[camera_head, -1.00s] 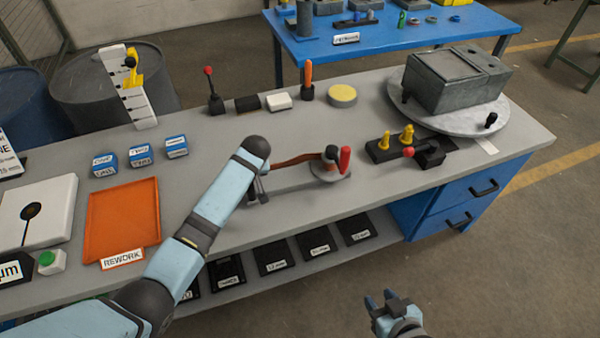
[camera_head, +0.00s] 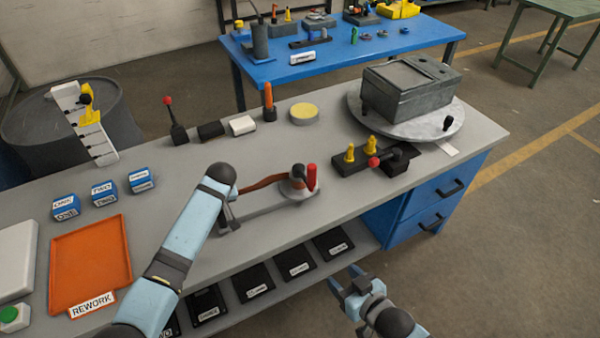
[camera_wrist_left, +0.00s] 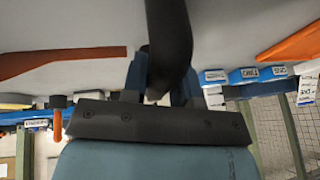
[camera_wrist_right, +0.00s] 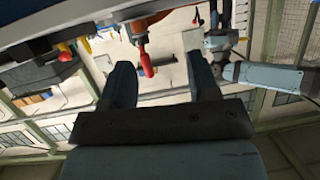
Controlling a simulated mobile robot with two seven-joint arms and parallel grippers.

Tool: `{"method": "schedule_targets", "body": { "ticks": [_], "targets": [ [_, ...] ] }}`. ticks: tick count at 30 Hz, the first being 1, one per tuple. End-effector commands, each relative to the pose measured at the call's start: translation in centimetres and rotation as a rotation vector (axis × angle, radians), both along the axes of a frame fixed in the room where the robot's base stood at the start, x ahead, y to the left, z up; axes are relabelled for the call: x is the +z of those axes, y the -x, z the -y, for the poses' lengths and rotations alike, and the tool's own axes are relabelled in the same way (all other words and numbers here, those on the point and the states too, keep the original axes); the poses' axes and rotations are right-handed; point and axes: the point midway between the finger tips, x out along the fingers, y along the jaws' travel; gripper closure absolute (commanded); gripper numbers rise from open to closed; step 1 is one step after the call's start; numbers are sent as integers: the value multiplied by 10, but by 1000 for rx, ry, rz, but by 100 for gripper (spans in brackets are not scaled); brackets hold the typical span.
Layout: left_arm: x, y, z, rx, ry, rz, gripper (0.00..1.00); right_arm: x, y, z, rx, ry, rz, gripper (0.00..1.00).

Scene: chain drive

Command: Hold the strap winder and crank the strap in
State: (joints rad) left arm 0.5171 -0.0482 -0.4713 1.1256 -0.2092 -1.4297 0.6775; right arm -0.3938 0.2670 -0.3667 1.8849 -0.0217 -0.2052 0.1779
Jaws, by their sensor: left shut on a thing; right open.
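The strap winder stands on the bench, with a long grey base (camera_head: 265,208), a drum and a red crank handle (camera_head: 311,178) at its right end. A brown strap (camera_head: 262,183) runs from the drum to the left. My left gripper (camera_head: 229,210) is at the winder's left end, partly hidden by its wrist. In the left wrist view its fingers are shut on a dark upright grip (camera_wrist_left: 168,45). My right gripper (camera_head: 350,287) is open and empty in front of the bench. In the right wrist view the red crank handle (camera_wrist_right: 146,62) shows beyond and between its fingers.
A black block with yellow knobs and a red-tipped lever (camera_head: 372,161) stands right of the winder. A grey housing on a turntable (camera_head: 435,127) is behind it. An orange tray (camera_head: 90,262) and blue boxes (camera_head: 103,192) lie left. Black bins (camera_head: 254,280) fill the lower shelf.

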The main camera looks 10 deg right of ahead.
Motion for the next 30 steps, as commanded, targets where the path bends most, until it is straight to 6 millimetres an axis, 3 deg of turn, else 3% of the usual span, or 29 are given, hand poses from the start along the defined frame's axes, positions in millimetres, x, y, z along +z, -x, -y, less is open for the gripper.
{"method": "schedule_targets", "body": {
  "ticks": [1,8,15,19,24,30],
  "targets": [
    [1,0,0,0,0,1,100,8,-22,-2,33,-13,51,45],
    [1,0,0,0,0,1,100,38,-94,-7,179,-98,210,45],
    [1,0,0,0,0,1,100,69,-156,16,336,-143,302,45],
    [1,0,0,1,0,1,100,83,-180,33,396,-150,318,45],
    [0,0,0,1,0,1,100,93,-195,47,438,-157,324,45],
    [1,0,0,1,0,1,100,96,-208,40,447,-161,325,45]
  ]
}}
